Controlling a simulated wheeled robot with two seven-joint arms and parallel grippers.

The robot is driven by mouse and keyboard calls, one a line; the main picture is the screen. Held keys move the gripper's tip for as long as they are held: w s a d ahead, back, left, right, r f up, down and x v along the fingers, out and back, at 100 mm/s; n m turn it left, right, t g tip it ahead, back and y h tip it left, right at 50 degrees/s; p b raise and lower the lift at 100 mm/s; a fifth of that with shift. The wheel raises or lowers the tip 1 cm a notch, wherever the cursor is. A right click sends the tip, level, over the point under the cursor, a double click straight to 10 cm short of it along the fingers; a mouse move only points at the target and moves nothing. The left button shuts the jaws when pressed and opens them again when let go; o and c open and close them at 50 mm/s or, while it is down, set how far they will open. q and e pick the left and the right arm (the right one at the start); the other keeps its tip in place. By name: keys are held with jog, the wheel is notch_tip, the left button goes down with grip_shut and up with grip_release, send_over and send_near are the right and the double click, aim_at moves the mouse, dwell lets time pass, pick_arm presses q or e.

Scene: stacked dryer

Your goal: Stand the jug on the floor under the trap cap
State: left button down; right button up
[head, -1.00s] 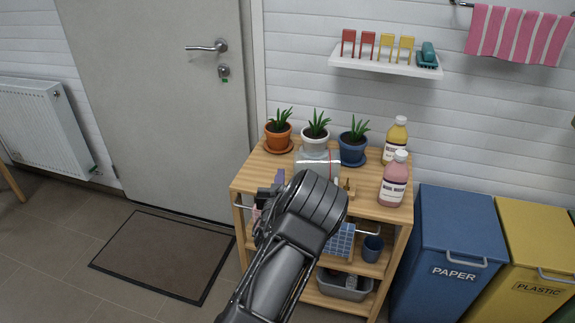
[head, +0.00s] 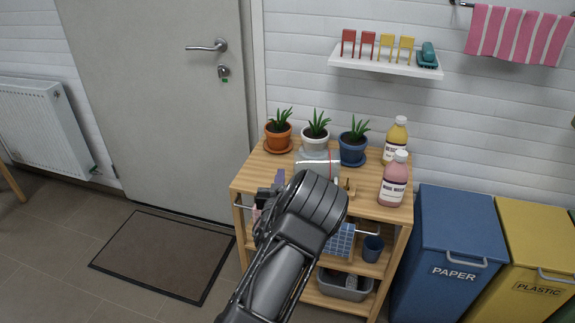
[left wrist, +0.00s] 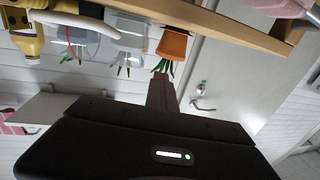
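A clear jug with a red line (head: 318,165) stands on the wooden cart's top, in front of the white plant pot. My forearm and wrist hide its lower part in the head view. In the left wrist view, where the scene is upside down, the clear jug (left wrist: 92,42) and a white curved handle-like shape show at upper left. My left gripper (head: 279,180) is at the cart's front edge, left of the jug and apart from it. One purplish finger block (left wrist: 161,94) shows in the left wrist view; its opening is not clear. The trap cap and my right gripper are not in view.
The cart top (head: 362,203) also holds an orange pot (head: 278,137), a blue pot (head: 352,150), a yellow bottle (head: 395,142) and a pink bottle (head: 394,182). A blue paper bin (head: 445,240) stands right. Floor and a doormat (head: 165,255) lie clear at left.

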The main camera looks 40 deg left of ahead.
pick_arm(q)
jog(key=c, duration=2.2)
grip_release()
jog(key=c, duration=1.4)
grip_release()
jog(key=shift+s, duration=0.1)
jog(key=shift+b+v, duration=0.4)
jog(key=shift+v, duration=3.45)
